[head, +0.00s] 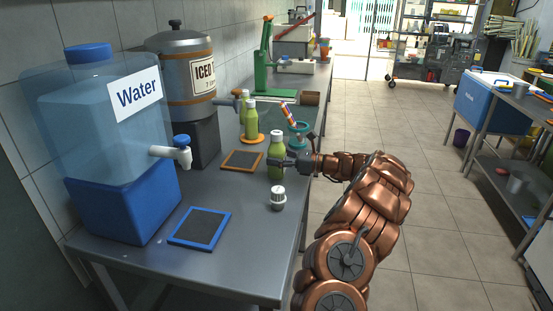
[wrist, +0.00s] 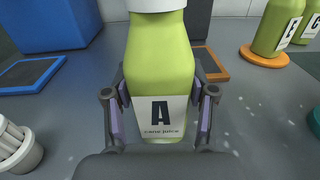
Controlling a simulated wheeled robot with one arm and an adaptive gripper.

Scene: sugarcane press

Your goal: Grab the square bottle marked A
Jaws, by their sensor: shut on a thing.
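The square green bottle marked A (wrist: 160,75) fills the middle of the wrist view, with a white cap and a label reading "A" and "cane juice". In the head view the bottle (head: 277,157) is upright near the table's right edge. My gripper (wrist: 160,115) has one finger on each side of the bottle's lower body and is shut on it. In the head view my gripper (head: 283,163) reaches it from the right. I cannot tell whether the bottle's base touches the table.
Two more green bottles (head: 250,115) stand behind, one on an orange coaster (wrist: 265,57). A small white container (head: 278,200) is in front. A blue-framed mat (head: 200,227) and an orange-framed mat (head: 242,160) lie left. The water dispenser (head: 105,150) stands at far left.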

